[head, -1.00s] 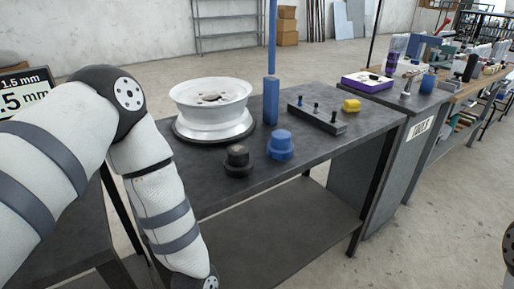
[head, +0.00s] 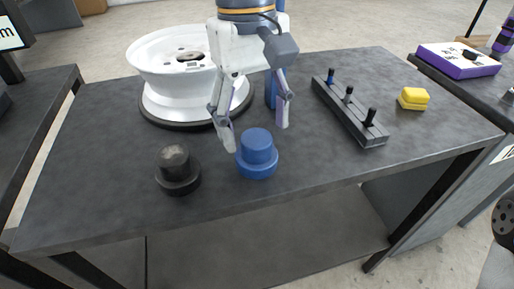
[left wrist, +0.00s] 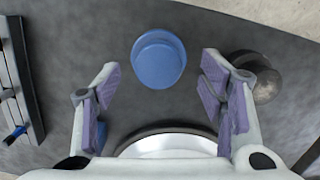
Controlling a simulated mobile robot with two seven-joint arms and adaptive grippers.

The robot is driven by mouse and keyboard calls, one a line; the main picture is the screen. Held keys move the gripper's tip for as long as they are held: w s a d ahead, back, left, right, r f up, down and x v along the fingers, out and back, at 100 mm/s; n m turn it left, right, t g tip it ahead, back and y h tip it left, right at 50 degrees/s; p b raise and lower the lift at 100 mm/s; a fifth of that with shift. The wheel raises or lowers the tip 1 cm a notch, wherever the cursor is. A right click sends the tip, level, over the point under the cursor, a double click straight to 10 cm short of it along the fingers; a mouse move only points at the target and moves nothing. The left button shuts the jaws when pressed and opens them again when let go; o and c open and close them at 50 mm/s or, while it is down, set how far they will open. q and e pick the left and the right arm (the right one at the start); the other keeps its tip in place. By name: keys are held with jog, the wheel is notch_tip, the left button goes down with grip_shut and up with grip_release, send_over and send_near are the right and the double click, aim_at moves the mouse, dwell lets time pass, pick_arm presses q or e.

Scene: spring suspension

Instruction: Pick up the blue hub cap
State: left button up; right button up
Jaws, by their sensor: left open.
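The blue hub cap (head: 257,153) stands upright on the dark table (head: 330,180) near its front edge, a narrower top on a wider base. In the left wrist view the blue hub cap (left wrist: 158,58) lies ahead of the fingertips, roughly midway between them. My left gripper (head: 257,138) is open and empty, above and just behind the cap, fingers pointing down. It also shows in the left wrist view (left wrist: 160,80), its purple pads wide apart and not touching the cap. My right gripper is not in view.
A black hub cap (head: 177,170) stands just left of the blue one. A white wheel rim (head: 165,70) on a round black base is behind left. A dark rack with several pegs (head: 348,110) and a yellow block (head: 413,98) are right. The front right tabletop is clear.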

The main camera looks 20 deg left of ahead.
aim_at(256, 137)
pick_arm(q)
notch_tip(256, 137, down, 4)
jog(key=shift+d+r, duration=0.15)
jog(key=shift+r, duration=0.15)
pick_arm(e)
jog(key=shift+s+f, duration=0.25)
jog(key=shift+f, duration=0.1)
pick_arm(q)
jog(key=c, duration=1.3)
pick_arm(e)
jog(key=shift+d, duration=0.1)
pick_arm(q)
jog(key=shift+o, duration=0.2)
notch_tip(256, 137, up, 4)
jog(key=shift+f, duration=0.2)
jog(key=s+a+r+p, duration=0.5)
jog(key=s+a+r, duration=0.4)
jog(key=r, duration=0.3)
jog(key=shift+s+r+p, duration=0.2)
jog(key=shift+s+p, duration=0.1)
jog(key=shift+s, duration=0.6)
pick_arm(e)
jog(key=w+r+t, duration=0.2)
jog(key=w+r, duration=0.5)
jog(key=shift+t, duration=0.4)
